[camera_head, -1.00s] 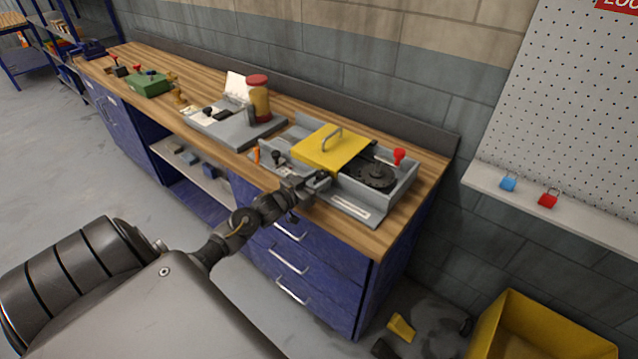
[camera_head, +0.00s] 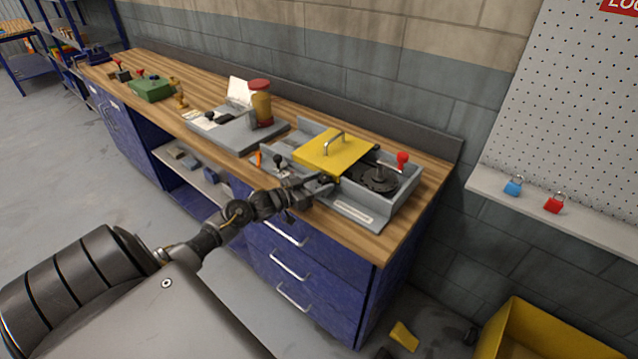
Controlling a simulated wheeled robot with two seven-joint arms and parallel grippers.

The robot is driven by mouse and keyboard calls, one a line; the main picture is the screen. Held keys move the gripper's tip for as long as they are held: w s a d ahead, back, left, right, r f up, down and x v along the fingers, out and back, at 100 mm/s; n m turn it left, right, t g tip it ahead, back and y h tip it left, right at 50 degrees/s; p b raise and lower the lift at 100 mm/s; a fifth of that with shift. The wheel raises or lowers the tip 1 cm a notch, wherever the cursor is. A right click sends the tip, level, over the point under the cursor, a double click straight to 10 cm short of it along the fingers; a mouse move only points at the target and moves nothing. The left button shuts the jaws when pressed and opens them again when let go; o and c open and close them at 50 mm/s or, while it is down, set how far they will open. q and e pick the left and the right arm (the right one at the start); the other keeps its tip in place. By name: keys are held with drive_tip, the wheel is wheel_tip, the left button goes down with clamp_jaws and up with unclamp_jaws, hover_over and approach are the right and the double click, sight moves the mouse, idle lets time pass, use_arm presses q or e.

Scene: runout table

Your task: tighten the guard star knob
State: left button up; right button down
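The grey machine unit (camera_head: 397,203) stands at the right end of the bench with a yellow hinged guard (camera_head: 333,152) lying over its left part. A small dark knob (camera_head: 325,178) shows at the guard's front edge, partly hidden by my fingers; its star shape is too small to make out. My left gripper (camera_head: 322,184) is at the front edge of the unit, close to this knob. Its two fingers look parted, with the knob near their tips; I cannot tell whether they touch it. My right gripper is out of view.
A red-topped lever (camera_head: 402,161) stands behind a dark round disc (camera_head: 374,178) in the unit. A black knob (camera_head: 278,160) and an orange handle (camera_head: 258,158) are to the left. A grey fixture with a red-capped cylinder (camera_head: 261,103) stands farther left. Bare wood (camera_head: 375,243) runs along the front.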

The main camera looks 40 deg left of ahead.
use_arm(q)
drive_tip(key=shift+o, duration=0.6)
drive_tip(key=shift+s+a+f, duration=0.1)
drive_tip(key=shift+s, duration=0.2)
drive_tip(key=b+v, duration=0.2)
drive_tip(key=v, duration=0.8)
